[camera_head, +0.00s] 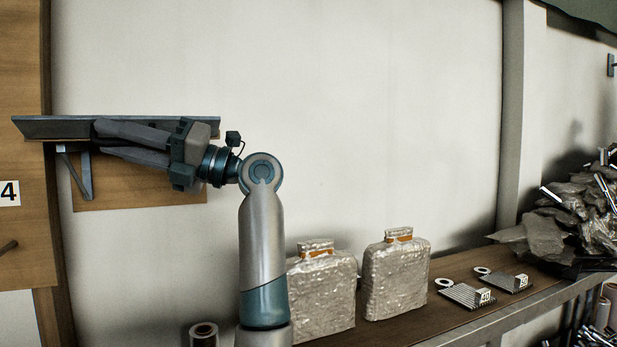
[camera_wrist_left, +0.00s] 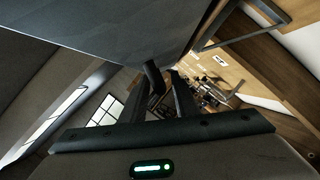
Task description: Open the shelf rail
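A dark grey wall shelf (camera_head: 50,127) sits level on a wooden backing board (camera_head: 130,196) at the left, with a triangular metal bracket (camera_head: 84,177) under it. I take this as the shelf rail. My left gripper (camera_head: 98,139) points left at shelf height, in front of the shelf and hiding part of it. In the left wrist view the shelf (camera_wrist_left: 110,28) fills the upper left, close to the fingers (camera_wrist_left: 164,78), and the bracket (camera_wrist_left: 245,35) is at upper right. My right gripper is not visible.
A wooden panel (camera_head: 22,110) marked 4 stands at the far left. Below, a long bench (camera_head: 450,318) carries two foil-wrapped blocks (camera_head: 395,277), small grey plates (camera_head: 466,294) and a rock pile (camera_head: 560,215). The wall right of the shelf is clear.

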